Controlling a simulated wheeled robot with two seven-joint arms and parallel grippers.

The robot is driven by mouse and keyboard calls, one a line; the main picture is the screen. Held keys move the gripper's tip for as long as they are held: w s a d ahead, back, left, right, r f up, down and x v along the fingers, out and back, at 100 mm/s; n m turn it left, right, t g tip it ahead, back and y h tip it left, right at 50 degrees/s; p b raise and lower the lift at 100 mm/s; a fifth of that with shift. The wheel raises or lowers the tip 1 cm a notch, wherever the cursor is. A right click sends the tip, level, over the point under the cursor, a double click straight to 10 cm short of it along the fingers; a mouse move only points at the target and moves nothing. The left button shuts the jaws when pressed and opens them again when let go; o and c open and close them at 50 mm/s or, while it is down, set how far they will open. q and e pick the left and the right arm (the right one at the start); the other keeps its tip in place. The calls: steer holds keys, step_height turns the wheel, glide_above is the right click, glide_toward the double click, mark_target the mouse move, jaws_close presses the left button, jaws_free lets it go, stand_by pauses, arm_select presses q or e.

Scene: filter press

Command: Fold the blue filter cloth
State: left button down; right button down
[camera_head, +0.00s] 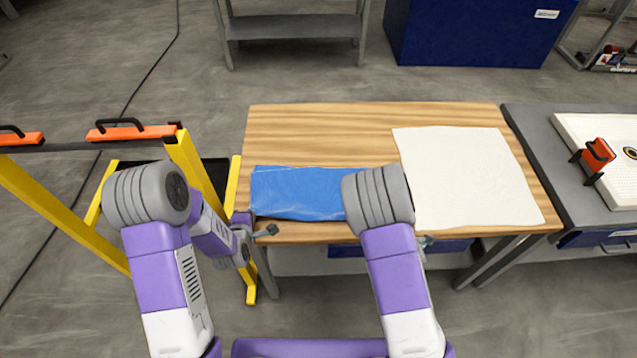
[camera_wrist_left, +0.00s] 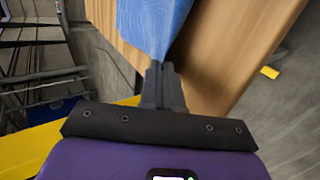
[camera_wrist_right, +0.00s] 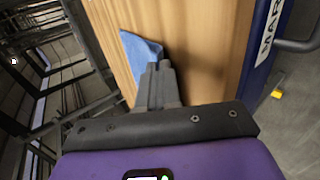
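The blue filter cloth (camera_head: 295,190) lies flat and slightly wrinkled on the left half of the wooden table, near its front edge. My left gripper (camera_wrist_left: 160,68) is at the cloth's near left corner. Its fingers are together, and the cloth (camera_wrist_left: 150,22) narrows into their tips. My right gripper (camera_wrist_right: 160,68) also has its fingers together, at another corner of the cloth (camera_wrist_right: 140,58). In the head view my right forearm hides the cloth's right end and most of that gripper.
A white cloth (camera_head: 465,175) lies flat on the right of the wooden table (camera_head: 330,120). A yellow rack (camera_head: 205,165) with orange-handled bars stands close on the left. A grey bench (camera_head: 560,150) holding a white plate adjoins on the right. The back left tabletop is clear.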

arm_select(q)
steer(key=shift+s+f, duration=0.1)
steer(key=shift+f, duration=0.05)
arm_select(e)
steer(key=shift+s+f, duration=0.1)
arm_select(q)
steer(key=c, duration=1)
jaws_free()
arm_select(e)
steer(key=c, duration=1)
jaws_free()
arm_select(q)
step_height(320, 180, up, 9)
steer(key=s, duration=0.2)
arm_select(e)
step_height(320, 180, up, 9)
steer(key=s, duration=0.2)
